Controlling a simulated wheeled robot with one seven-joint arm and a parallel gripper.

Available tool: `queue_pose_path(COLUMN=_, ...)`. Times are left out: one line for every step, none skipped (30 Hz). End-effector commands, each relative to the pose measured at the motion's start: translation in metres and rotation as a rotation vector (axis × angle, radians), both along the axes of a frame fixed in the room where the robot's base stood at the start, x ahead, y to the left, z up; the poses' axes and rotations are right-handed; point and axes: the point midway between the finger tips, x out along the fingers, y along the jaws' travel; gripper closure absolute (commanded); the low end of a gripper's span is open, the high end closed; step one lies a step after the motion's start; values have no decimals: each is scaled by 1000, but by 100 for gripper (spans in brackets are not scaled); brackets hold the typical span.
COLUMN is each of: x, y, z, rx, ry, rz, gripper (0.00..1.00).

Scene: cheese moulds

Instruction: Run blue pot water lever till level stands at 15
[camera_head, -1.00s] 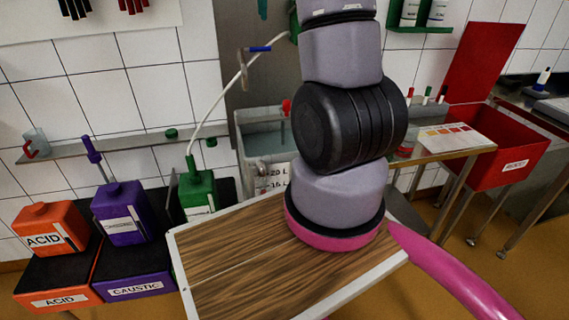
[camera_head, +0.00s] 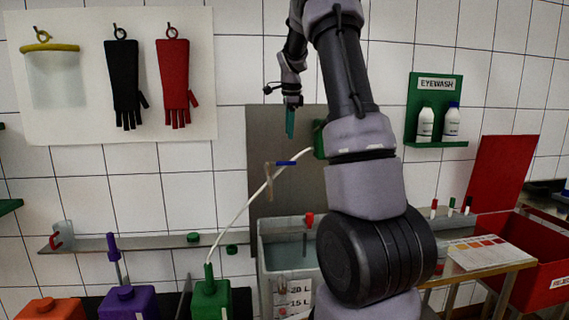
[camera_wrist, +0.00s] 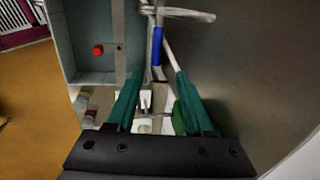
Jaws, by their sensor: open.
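The blue-handled water lever (camera_head: 286,163) sits on a pipe fitting in front of the grey back panel, above the pot. In the wrist view the blue lever (camera_wrist: 157,45) lies ahead of the fingertips, roughly between their lines. The pot (camera_head: 264,265) is a pale grey-blue tank with "20 L" and "15 L" marks on its front. The water level against these marks cannot be read. A red knob (camera_head: 309,219) shows at its rim. My gripper (camera_head: 290,122), with green fingers, is above the lever, apart from it. In the wrist view my gripper (camera_wrist: 152,78) is open and empty.
A white hose (camera_head: 237,213) runs from the green canister (camera_head: 210,298) toward the fitting. A green box (camera_head: 320,139) is on the panel's right. Gloves hang at left; an eyewash shelf (camera_head: 436,144) is at right. My arm hides part of the pot.

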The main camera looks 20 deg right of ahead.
Motion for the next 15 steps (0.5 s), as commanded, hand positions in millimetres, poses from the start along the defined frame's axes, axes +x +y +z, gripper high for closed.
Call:
queue_pose_path(x=0, y=0, z=0, rx=0, ry=0, rz=0, gripper=48)
queue_pose_path(x=0, y=0, z=0, rx=0, ry=0, rz=0, gripper=48)
queue_pose_path(x=0, y=0, z=0, rx=0, ry=0, rz=0, gripper=48)
queue_pose_path(x=0, y=0, z=0, rx=0, ry=0, rz=0, gripper=48)
queue_pose_path(x=0, y=0, z=0, rx=0, ry=0, rz=0, gripper=48)
queue_pose_path(x=0, y=0, z=0, rx=0, ry=0, rz=0, gripper=48)
queue_pose_path(x=0, y=1, z=0, rx=0, ry=1, rz=0, gripper=48)
queue_pose_path(x=1, y=2, z=-1, rx=1, ry=2, rz=0, gripper=48)
queue_pose_path(x=1, y=4, z=-2, rx=0, ry=3, rz=0, gripper=48)
queue_pose_path(x=1, y=5, z=-2, rx=-1, ry=4, rz=-1, gripper=48)
queue_pose_path(x=1, y=6, z=-2, rx=1, ry=5, rz=-4, gripper=48)
queue_pose_path(x=2, y=7, z=-2, rx=1, ry=5, rz=-7, gripper=48)
queue_pose_path(x=2, y=9, z=-2, rx=0, ry=5, rz=-7, gripper=48)
queue_pose_path(x=2, y=10, z=-2, rx=1, ry=4, rz=-9, gripper=48)
queue_pose_path(x=2, y=9, z=-2, rx=0, ry=4, rz=-11, gripper=48)
